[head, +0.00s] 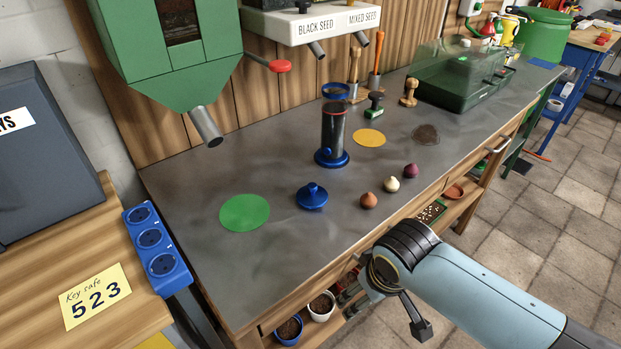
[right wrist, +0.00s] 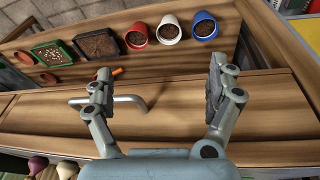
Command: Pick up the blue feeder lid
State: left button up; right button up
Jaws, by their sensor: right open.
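The blue feeder lid (head: 312,196) is a round blue cap with a knob. It lies on the grey bench top, right of a green disc (head: 245,212). Behind it stands the dark tube feeder (head: 332,130) with a blue base. My right gripper (right wrist: 160,85) is open and empty in the right wrist view, its fingers wide apart in front of the bench's wooden front. In the head view the arm comes in from the right and the gripper is below the bench's front edge, apart from the lid. The lid does not show in the right wrist view. My left gripper is not in view.
A brown ball (head: 368,201), a cream ball (head: 391,185) and a purple ball (head: 411,171) sit right of the lid. A drawer handle (right wrist: 130,100) and a shelf of pots (right wrist: 169,30) are near my right gripper.

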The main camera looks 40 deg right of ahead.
aim_at(312, 186)
jog(key=w+r+m+p, duration=0.1)
jog(key=w+r, duration=0.2)
jog(key=r, duration=0.1)
jog(key=w+r+m+p, duration=0.1)
jog(key=w+r, duration=0.2)
jog(key=r, duration=0.1)
jog(key=w+r+m+p, duration=0.1)
jog(key=w+r, duration=0.2)
jog(key=r, duration=0.2)
jog(key=shift+w+a+r+h, duration=0.1)
jog(key=shift+w+a+h, duration=0.15)
jog(key=shift+h, duration=0.05)
jog(key=w+r+m+p, duration=0.2)
jog(key=w+r+m, duration=0.2)
jog(key=w+r, duration=0.35)
jog(key=x, duration=0.3)
jog(key=w+x, duration=0.1)
jog(key=x, duration=0.2)
jog(key=shift+a+r+b, duration=0.1)
jog(key=shift+a+b, duration=0.05)
jog(key=shift+b, duration=0.2)
jog(key=x, duration=0.5)
jog(key=shift+w+d, duration=0.1)
jog(key=shift+d, duration=0.2)
jog(key=c, duration=1.1)
